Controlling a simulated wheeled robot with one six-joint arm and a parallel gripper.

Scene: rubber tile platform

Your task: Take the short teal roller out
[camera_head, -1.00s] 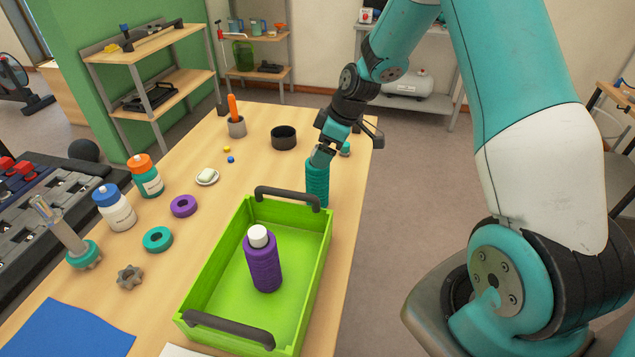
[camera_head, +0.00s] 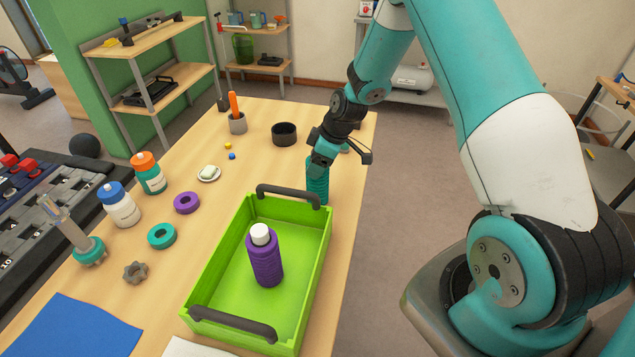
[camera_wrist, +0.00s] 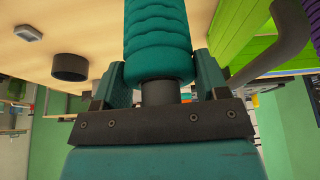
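The short teal roller (camera_head: 317,183), ribbed, stands roughly upright just beyond the far right corner of the green tray (camera_head: 211,262); the tray wall hides its foot. My gripper (camera_head: 321,163) is at its top end. In the wrist view, the roller (camera_wrist: 157,32) runs up from between my gripper's fingers (camera_wrist: 160,82). One finger lies against each side of its end, with no gap visible, so the gripper looks shut on it. A dark stub shows between the roller and my palm. The tray holds a purple ribbed roller (camera_head: 264,262) with a white cap.
A dark tray handle (camera_head: 289,194) is close to the roller. Bottles and rings fill the left side. The table's right edge is close by.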

